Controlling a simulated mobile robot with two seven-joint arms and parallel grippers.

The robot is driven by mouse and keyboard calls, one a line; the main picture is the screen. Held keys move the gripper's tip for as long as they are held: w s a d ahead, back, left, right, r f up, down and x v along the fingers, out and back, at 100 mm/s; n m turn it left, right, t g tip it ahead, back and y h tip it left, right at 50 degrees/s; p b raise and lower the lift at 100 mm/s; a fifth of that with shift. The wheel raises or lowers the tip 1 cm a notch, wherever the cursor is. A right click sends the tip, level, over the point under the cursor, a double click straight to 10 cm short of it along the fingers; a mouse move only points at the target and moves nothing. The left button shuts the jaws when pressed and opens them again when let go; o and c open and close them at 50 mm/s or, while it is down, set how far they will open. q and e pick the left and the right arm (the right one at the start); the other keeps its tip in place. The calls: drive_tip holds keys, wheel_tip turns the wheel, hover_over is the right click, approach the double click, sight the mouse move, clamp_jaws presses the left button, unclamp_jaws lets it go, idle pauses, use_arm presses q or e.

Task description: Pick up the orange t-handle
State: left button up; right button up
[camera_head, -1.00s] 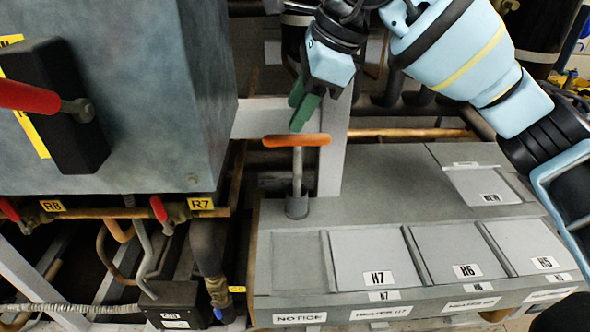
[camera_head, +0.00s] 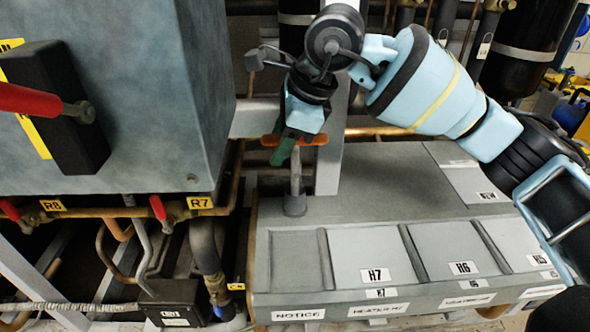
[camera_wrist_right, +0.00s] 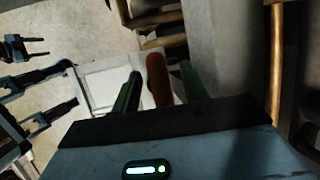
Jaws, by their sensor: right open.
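The orange t-handle (camera_head: 319,140) stands upright on a grey stem at the back left corner of the grey box. My right gripper (camera_head: 286,148) is open and points down over the left part of its crossbar, hiding some of it. In the right wrist view the orange crossbar (camera_wrist_right: 158,80) lies between the two green fingers of the right gripper (camera_wrist_right: 161,90), with a gap visible on each side. The handle appears not gripped. My left gripper is not in view.
A large grey cabinet (camera_head: 120,110) with a red-handled switch stands close on the left. The grey box (camera_head: 400,220) with labelled panels lies below. A pale upright post (camera_head: 331,165) stands just right of the handle. Copper and dark pipes run behind.

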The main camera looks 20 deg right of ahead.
clamp_jaws()
drive_tip(key=shift+r, duration=0.2)
idle(0.3)
